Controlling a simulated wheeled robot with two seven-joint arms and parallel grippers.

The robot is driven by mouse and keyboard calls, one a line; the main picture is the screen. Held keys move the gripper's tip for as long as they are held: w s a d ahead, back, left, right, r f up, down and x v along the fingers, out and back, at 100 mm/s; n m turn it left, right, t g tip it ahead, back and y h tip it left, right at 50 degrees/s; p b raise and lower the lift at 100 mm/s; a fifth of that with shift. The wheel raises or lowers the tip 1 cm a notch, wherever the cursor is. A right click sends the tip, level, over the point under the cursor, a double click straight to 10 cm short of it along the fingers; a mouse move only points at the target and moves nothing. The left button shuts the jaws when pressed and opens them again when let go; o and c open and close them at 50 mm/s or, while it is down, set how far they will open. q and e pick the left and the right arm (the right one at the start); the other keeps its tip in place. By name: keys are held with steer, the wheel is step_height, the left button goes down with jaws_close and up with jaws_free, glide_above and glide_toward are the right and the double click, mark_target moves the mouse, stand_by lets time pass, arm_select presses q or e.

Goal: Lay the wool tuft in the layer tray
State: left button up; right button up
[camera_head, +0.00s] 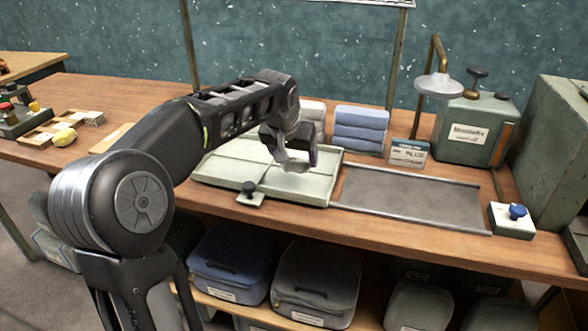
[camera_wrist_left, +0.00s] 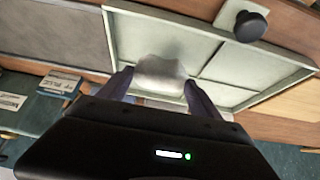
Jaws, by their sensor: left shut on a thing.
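My left gripper (camera_head: 292,160) is over the right part of the pale green layer tray (camera_head: 318,190). It is shut on a whitish wool tuft (camera_wrist_left: 160,74), which sits between the two fingers in the left wrist view. In the head view a small part of the tuft (camera_head: 297,167) shows below the fingers. The tray also shows in the left wrist view (camera_wrist_left: 215,36), with low dividers and a raised rim. I cannot tell whether the tuft touches the tray floor. My left arm hides part of the tray. My right gripper is not in view.
A grey recessed panel (camera_head: 415,197) lies right of the tray. Folded blue cloths (camera_head: 360,130) and a small sign (camera_head: 408,152) stand behind. A black-knobbed block (camera_head: 250,194) is at the tray's front edge. A lamp-like fixture (camera_head: 439,84) and green canister (camera_head: 473,130) stand at the back right.

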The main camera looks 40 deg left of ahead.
mark_target(293, 163)
arm_select(q)
steer(key=shift+f, duration=1.85)
steer(key=shift+f, duration=0.1)
steer(key=shift+f+b, duration=0.15)
steer(key=shift+b, duration=0.25)
steer(key=o, duration=1.4)
steer(key=shift+o, duration=0.2)
steer(key=shift+r, duration=0.2)
steer(key=shift+r, duration=0.2)
steer(key=v, duration=1.1)
steer(key=shift+s+r+p, duration=0.25)
steer(key=shift+s+p, duration=0.05)
steer(key=shift+p, duration=0.15)
steer(key=shift+d, duration=0.15)
